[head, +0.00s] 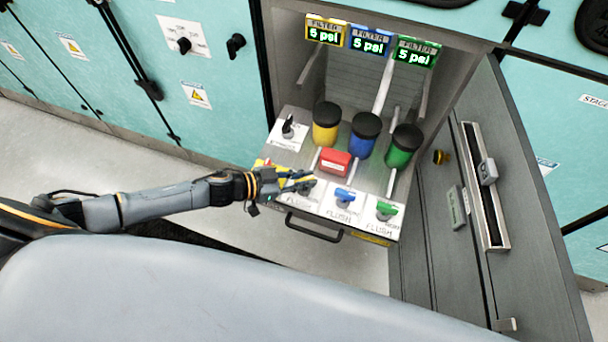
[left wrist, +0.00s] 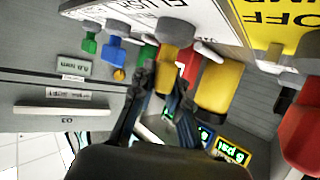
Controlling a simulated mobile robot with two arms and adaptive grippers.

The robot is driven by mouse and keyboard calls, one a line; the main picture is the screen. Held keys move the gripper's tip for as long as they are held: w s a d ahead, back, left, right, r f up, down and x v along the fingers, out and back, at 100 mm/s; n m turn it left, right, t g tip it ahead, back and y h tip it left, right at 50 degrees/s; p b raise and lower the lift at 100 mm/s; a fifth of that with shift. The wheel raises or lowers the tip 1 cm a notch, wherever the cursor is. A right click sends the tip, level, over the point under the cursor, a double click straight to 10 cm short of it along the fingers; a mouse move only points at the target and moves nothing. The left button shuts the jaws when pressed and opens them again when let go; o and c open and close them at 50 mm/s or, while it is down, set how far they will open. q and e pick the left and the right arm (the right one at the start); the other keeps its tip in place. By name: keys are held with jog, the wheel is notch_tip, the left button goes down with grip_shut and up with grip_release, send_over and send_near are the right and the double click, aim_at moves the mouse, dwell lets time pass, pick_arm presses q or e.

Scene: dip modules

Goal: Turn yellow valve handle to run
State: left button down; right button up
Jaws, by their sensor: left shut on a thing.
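My left gripper (head: 300,182) reaches over the left valve on the front of the pulled-out filter panel (head: 318,205). In the left wrist view its two fingers (left wrist: 160,88) are closed on the yellow valve handle (left wrist: 168,62), one on each side. In the head view the fingers hide most of this handle and part of its label, so I cannot read which mark it points to. The blue valve handle (head: 345,195) and the green valve handle (head: 386,209) are to its right, by labels reading FLUSH. My right gripper is not in view.
Yellow (head: 326,132), blue (head: 361,145) and green (head: 402,153) canisters with black lids stand behind the valves. A red block (head: 335,162) is close behind my gripper. A dark drawer handle (head: 313,230) is in front. An open grey door (head: 490,210) bounds the right.

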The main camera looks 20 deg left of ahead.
pick_arm(q)
jog(key=shift+w+a+r+m+g+h, duration=0.15)
jog(key=shift+m+g+h, duration=0.1)
jog(key=shift+m+g, duration=0.25)
jog(key=shift+w+d+f+m+g+h, duration=0.1)
jog(key=shift+m+g+h, duration=0.15)
jog(key=shift+m+g, duration=0.25)
jog(key=shift+m+g+h, duration=0.4)
jog(key=shift+m+g, duration=0.5)
jog(key=m+g+b, duration=0.2)
jog(key=m+g, duration=0.1)
jog(key=shift+s+g+h, duration=0.15)
jog(key=shift+g+h, duration=0.25)
jog(key=shift+m+g+b, duration=0.55)
jog(key=shift+m+g, duration=0.05)
jog(key=shift+s, duration=0.15)
jog(key=c, duration=1.3)
grip_release()
